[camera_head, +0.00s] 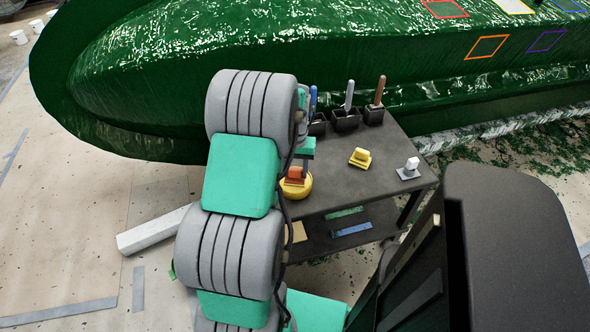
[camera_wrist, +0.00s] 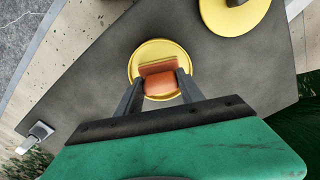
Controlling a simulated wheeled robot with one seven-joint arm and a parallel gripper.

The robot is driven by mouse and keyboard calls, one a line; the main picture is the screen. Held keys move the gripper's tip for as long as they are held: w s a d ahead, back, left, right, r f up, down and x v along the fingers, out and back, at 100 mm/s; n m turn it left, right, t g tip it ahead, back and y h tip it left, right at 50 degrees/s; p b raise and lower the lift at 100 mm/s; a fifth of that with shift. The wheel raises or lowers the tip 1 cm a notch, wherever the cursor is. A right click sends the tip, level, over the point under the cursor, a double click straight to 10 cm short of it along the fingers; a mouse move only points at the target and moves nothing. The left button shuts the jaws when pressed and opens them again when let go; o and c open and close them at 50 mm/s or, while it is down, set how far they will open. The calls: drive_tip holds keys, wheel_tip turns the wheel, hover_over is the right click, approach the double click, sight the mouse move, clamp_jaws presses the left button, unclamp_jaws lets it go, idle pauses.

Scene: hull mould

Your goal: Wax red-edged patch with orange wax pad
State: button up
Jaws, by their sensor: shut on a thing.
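The orange wax pad (camera_head: 295,173) is at a round yellow dish (camera_head: 297,188) on the dark cart, partly behind my arm. In the wrist view, my gripper (camera_wrist: 160,82) has its two fingers closed on either side of the orange wax pad (camera_wrist: 161,87), over the yellow dish (camera_wrist: 137,62). I cannot tell whether the pad still touches the dish. The red-edged patch (camera_head: 445,9) is on the green hull at the top right of the head view, far from my gripper.
Orange-edged (camera_head: 486,47) and purple-edged (camera_head: 547,40) patches are near the red one. Another yellow disc (camera_wrist: 235,17) shows in the wrist view.

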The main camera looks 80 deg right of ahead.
sight(295, 169)
wheel_tip(295, 169, up, 7)
drive_tip(key=p, duration=0.5)
idle(0.4)
